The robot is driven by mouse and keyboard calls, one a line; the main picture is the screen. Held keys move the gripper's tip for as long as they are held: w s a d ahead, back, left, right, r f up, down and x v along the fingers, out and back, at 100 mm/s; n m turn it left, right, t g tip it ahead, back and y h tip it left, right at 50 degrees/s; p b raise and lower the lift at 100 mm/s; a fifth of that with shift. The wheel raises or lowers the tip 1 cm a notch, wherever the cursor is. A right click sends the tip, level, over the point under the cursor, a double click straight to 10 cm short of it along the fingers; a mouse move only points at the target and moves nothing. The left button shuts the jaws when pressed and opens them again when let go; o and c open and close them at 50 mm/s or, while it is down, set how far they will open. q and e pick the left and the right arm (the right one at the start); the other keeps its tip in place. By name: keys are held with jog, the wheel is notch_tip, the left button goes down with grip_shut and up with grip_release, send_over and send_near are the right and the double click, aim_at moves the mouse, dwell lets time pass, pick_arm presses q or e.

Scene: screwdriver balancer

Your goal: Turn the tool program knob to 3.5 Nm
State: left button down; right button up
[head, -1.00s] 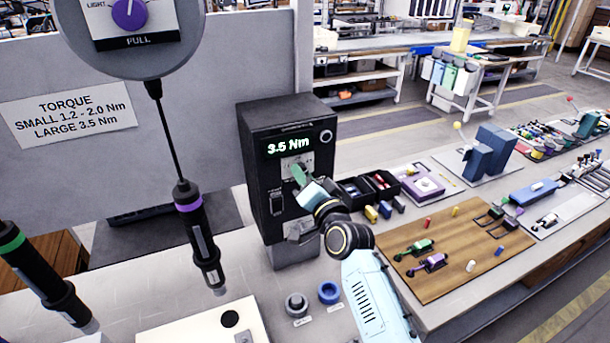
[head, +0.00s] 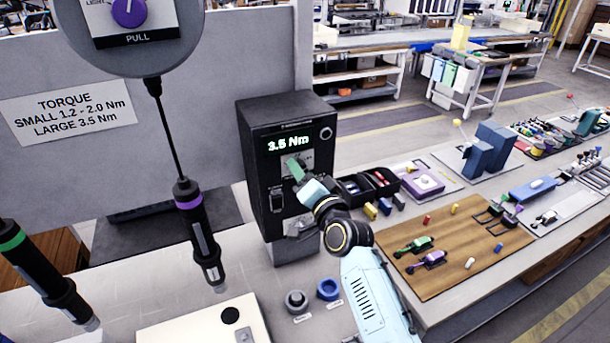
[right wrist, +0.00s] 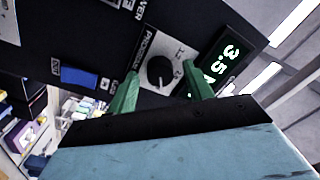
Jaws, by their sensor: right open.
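The black controller box (head: 258,130) stands upright on the bench, and its green display (head: 288,144) reads "3.5 Nm". The program knob (right wrist: 160,72) is a round black knob on a light plate marked "PROGRAM" in the right wrist view. In the head view the gripper largely hides it. My right gripper (head: 294,166) is at the front of the box. In the right wrist view its two green fingers (right wrist: 163,93) are open, one on each side of the knob, with gaps showing between them and the knob. My left gripper is out of view.
A screwdriver with a purple band (head: 198,230) hangs left of the box, and one with a green band (head: 45,275) hangs further left. Small dark bins (head: 368,186) and a wooden board (head: 455,262) lie to the right. Two round sockets, grey (head: 296,302) and blue (head: 328,289), sit in front.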

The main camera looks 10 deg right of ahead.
jog(key=shift+s, duration=0.1)
jog(key=b+v, duration=0.1)
jog(key=v, duration=1.2)
jog(key=shift+s+d+f, duration=0.1)
jog(key=shift+f, duration=0.05)
